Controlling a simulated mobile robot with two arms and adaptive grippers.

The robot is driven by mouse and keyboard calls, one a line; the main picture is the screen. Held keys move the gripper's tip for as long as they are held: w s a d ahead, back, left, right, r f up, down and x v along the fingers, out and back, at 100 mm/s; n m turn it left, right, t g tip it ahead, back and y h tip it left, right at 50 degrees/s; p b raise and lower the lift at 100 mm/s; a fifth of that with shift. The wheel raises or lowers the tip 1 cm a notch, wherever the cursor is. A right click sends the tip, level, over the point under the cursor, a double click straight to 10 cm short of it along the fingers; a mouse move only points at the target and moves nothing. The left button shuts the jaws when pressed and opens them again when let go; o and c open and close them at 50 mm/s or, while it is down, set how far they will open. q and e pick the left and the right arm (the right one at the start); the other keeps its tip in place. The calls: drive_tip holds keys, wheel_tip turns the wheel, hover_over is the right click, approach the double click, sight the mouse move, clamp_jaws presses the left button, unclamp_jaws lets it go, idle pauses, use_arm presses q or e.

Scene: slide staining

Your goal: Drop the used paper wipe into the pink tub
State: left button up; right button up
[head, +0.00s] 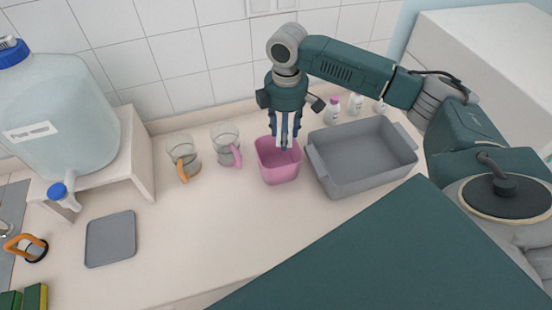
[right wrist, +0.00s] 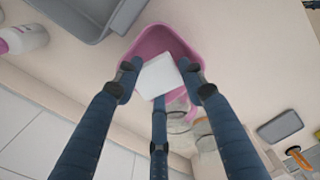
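The pink tub (head: 279,172) stands on the counter, left of the grey basin. My right gripper (head: 285,142) points down over the tub, its fingertips at about the rim. In the right wrist view the white paper wipe (right wrist: 159,77) sits between the fingers of my right gripper (right wrist: 159,72), which touch its edges. The pink tub (right wrist: 152,40) shows behind and below the wipe. In the head view the wipe is mostly hidden by the fingers. My left gripper is not in view.
The grey basin (head: 345,183) is close to the tub's right. Two glass mugs (head: 183,158) (head: 224,146) stand to its left. Small bottles (head: 333,109) are behind the basin. A grey tray (head: 111,239) and a water container (head: 62,120) are at the left. The counter in front is clear.

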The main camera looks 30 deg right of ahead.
drive_tip(key=o, duration=0.3)
drive_tip(key=shift+r, duration=0.2)
wheel_tip(320, 180, up, 12)
drive_tip(key=shift+f, duration=0.15)
drive_tip(key=shift+f, duration=0.1)
idle(0.5)
